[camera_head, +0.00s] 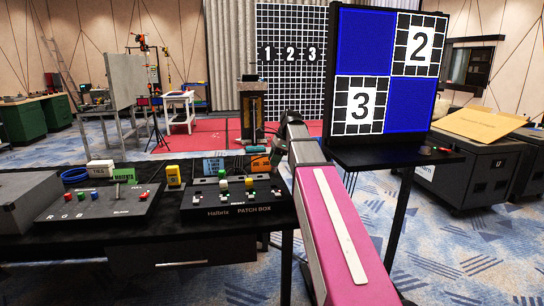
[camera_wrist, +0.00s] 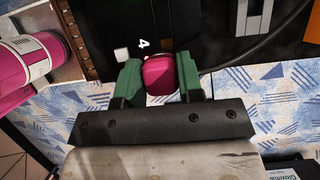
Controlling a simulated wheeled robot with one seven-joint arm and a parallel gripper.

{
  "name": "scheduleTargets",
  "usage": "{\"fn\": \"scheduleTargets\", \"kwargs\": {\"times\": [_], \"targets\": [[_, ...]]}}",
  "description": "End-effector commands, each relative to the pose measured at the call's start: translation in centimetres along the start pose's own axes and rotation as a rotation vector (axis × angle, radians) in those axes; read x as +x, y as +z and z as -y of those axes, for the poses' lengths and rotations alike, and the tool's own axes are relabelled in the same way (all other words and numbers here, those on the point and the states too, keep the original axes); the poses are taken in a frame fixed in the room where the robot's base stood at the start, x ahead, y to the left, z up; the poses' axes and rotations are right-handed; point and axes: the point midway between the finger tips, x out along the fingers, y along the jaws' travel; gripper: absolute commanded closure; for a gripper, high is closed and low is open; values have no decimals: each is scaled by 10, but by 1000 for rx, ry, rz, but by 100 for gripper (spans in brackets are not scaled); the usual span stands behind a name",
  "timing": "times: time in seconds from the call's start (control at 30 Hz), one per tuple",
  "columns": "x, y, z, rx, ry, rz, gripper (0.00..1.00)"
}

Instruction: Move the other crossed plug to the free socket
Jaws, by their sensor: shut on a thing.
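In the wrist view my gripper (camera_wrist: 159,68), with green fingers, is shut on a magenta plug (camera_wrist: 158,80). The plug lies between the fingertips, close to a black panel (camera_wrist: 195,25) marked with a white "4". I cannot tell whether the plug is seated in a socket or apart from it. A small white square (camera_wrist: 122,54) shows on the panel left of the "4". In the head view the video wall (camera_head: 370,105) shows "2" top right, "3" bottom left and two plain blue tiles.
A patch box (camera_head: 238,209) and a button console (camera_head: 97,204) stand on the black table (camera_head: 130,240) at left. Dark cases (camera_head: 480,170) stand at right. In the wrist view a dark cable (camera_wrist: 255,45) runs right of the gripper, and an orange part (camera_wrist: 290,20) shows top right.

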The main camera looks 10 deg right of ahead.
Motion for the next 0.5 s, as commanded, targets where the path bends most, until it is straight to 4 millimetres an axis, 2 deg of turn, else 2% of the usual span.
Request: {"fn": "scheduleTargets", "kwargs": {"times": [0.27, 0.5], "targets": [[6, -2, -1, -1, 1, 0, 89], [21, -8, -1, -1, 0, 0, 89]]}}
